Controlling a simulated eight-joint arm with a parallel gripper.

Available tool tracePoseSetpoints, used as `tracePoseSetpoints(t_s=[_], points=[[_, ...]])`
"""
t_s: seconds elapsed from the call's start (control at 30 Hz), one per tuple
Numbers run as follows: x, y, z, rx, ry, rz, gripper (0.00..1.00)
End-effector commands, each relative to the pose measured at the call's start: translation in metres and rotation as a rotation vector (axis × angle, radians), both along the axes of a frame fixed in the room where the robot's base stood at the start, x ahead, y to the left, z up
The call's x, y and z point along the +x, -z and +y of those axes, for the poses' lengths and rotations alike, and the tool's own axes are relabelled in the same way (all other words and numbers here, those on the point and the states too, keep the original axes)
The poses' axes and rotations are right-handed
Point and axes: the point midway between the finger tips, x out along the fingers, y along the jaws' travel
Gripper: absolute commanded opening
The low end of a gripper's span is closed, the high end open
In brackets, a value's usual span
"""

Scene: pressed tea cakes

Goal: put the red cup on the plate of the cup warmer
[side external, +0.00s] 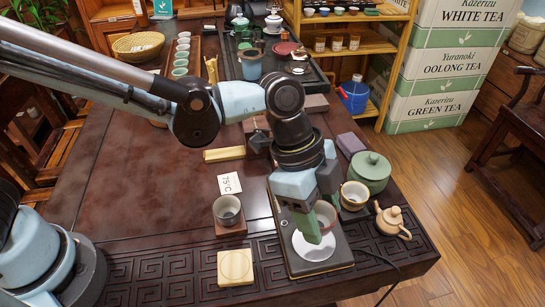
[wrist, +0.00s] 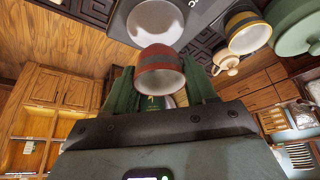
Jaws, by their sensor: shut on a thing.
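The red cup (side external: 326,213) is held between the green fingers of my gripper (side external: 317,226), low over the cup warmer (side external: 341,255). In the wrist view the red cup (wrist: 160,75) shows its dull red band and pale inside, with a green finger on each side. The cup warmer is a dark slab with a round white plate (side external: 316,254) at its front end. The plate also shows beyond the cup in the wrist view (wrist: 155,20). A finger hides part of the cup in the side view, and I cannot tell whether the cup touches the plate.
Right of the warmer stand a yellow-rimmed cup (side external: 354,195), a green lidded pot (side external: 371,171) and a small tan teapot (side external: 393,222). On the left are a grey cup (side external: 227,210) on a wooden coaster, a 75°C card (side external: 229,184) and a pale wooden block (side external: 235,267).

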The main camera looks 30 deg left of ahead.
Motion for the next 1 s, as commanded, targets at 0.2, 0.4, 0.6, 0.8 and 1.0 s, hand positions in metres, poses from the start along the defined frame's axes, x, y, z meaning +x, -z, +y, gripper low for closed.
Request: tracePoseSetpoints(t_s=[0.2, 0.4, 0.6, 0.8, 1.0], points=[[0.001, 0.024, 0.0, 0.0, 0.001, 0.0, 0.27], [0.001, 0.04, 0.0, 0.0, 0.0, 0.0, 0.27], [0.0, 0.04, 0.0, 0.0, 0.0, 0.0, 0.27], [0.0, 0.043, 0.0, 0.0, 0.0, 0.0, 0.57], [0.0, 0.043, 0.0, 0.0, 0.0, 0.0, 0.82]])
